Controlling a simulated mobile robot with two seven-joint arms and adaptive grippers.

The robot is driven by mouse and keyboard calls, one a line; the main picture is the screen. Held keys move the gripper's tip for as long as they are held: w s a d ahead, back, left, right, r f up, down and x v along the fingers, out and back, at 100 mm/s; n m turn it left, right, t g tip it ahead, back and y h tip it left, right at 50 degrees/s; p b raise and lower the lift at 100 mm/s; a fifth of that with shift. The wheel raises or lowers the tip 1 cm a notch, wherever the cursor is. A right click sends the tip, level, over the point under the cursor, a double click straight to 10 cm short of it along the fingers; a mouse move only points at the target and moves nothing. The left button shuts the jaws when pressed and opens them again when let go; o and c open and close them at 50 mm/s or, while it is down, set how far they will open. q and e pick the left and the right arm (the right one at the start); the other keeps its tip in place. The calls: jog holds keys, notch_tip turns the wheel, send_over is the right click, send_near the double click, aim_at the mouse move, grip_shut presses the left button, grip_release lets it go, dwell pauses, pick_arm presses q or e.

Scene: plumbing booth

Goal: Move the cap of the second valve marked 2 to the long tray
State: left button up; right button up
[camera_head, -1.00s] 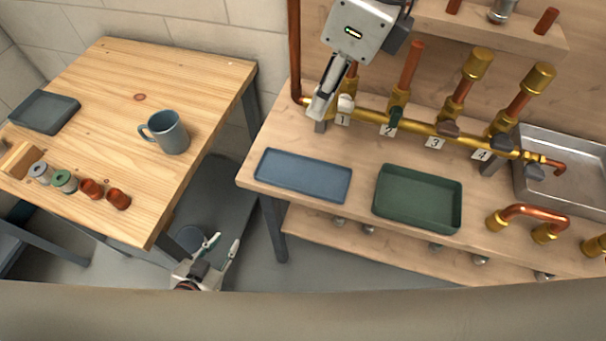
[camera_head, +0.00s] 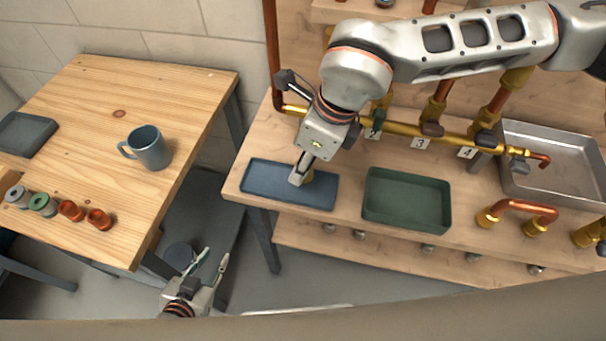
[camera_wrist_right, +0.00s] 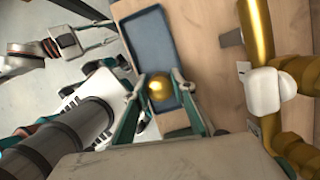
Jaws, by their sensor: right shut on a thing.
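My right gripper (camera_head: 303,171) is shut on the cap at the right half of the long blue tray (camera_head: 262,181). The tray also shows in the wrist view (camera_wrist_right: 150,38). I cannot tell whether the cap touches the tray. My left gripper (camera_head: 213,259) is open and empty, low between the tables.
A deeper green tray (camera_head: 408,201) stands right of the blue one. A metal sink tray (camera_head: 560,180) and a bent copper pipe (camera_head: 525,208) are farther right. The brass manifold (camera_head: 405,129) runs behind. A mug (camera_head: 150,148) stands on the left table.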

aim_at(303, 187)
jog(key=shift+f, duration=2.1)
jog(key=shift+f, duration=0.25)
jog(key=o, duration=0.8)
jog(key=shift+r, duration=0.1)
jog(key=shift+o, duration=0.2)
